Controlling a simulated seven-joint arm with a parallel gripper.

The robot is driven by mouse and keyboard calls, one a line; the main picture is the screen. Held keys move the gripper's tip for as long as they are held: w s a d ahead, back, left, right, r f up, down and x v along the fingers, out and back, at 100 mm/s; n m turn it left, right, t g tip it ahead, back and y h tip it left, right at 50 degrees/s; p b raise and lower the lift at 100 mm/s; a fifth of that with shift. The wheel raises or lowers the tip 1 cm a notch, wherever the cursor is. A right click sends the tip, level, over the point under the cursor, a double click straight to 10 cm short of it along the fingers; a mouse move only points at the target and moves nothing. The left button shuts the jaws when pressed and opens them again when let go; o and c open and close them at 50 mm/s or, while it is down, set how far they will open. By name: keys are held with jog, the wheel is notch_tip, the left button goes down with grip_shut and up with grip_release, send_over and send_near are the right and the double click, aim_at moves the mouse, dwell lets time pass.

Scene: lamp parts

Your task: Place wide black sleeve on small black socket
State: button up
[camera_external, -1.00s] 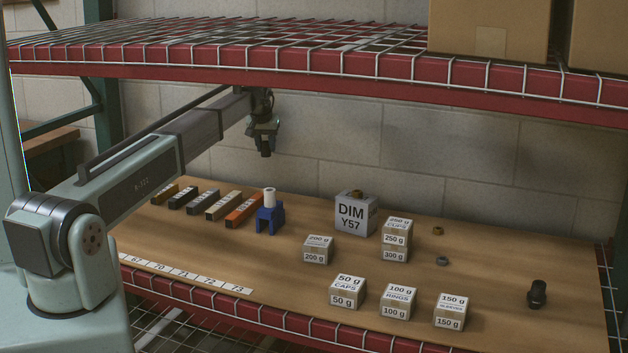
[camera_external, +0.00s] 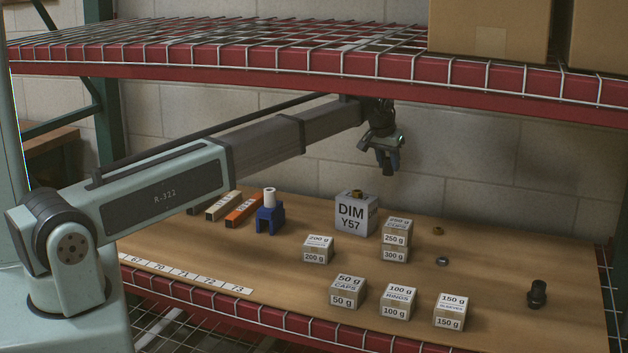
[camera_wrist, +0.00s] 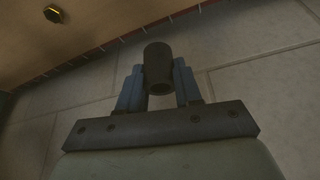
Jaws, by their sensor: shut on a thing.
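My gripper (camera_external: 387,163) is raised in front of the back wall, above and slightly right of the grey DIM Y57 block. In the wrist view my gripper (camera_wrist: 158,76) is shut on a dark, hollow cylinder, the wide black sleeve (camera_wrist: 157,62), with its open end showing between the two blue-grey fingers. A small black upright part with a wider lower body, seemingly the small black socket (camera_external: 537,294), stands on the wooden shelf at the far right. The sleeve is well apart from it.
The DIM Y57 block (camera_external: 355,215) has a brass piece on top. Labelled boxes (camera_external: 396,301) stand along the middle and front. A brass nut (camera_external: 438,231) and a grey ring (camera_external: 442,261) lie towards the right. A red-edged wire shelf (camera_external: 330,75) hangs overhead.

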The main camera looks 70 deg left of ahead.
jog(key=w+d+r+m+h, duration=0.15)
jog(key=w+d, duration=0.25)
jog(key=d, duration=0.9)
jog(key=w+d+m, duration=0.2)
jog(key=w+d, duration=0.2)
jog(key=d, duration=0.8)
jog(key=d+r+m, duration=0.2)
jog(key=d, duration=2.9)
jog(key=shift+t+h, duration=0.25)
jog(key=shift+t, duration=0.15)
jog(key=shift+a+f, duration=0.15)
jog(key=shift+f, duration=2.2)
jog(key=shift+a+f, duration=0.15)
jog(key=shift+f, duration=2.2)
jog(key=shift+s+f, duration=0.1)
jog(key=shift+f, duration=0.25)
jog(key=o, duration=1)
jog(key=shift+r, duration=0.55)
jog(key=v, duration=1.1)
jog(key=shift+s+r, duration=0.2)
jog(key=shift+r, duration=0.05)
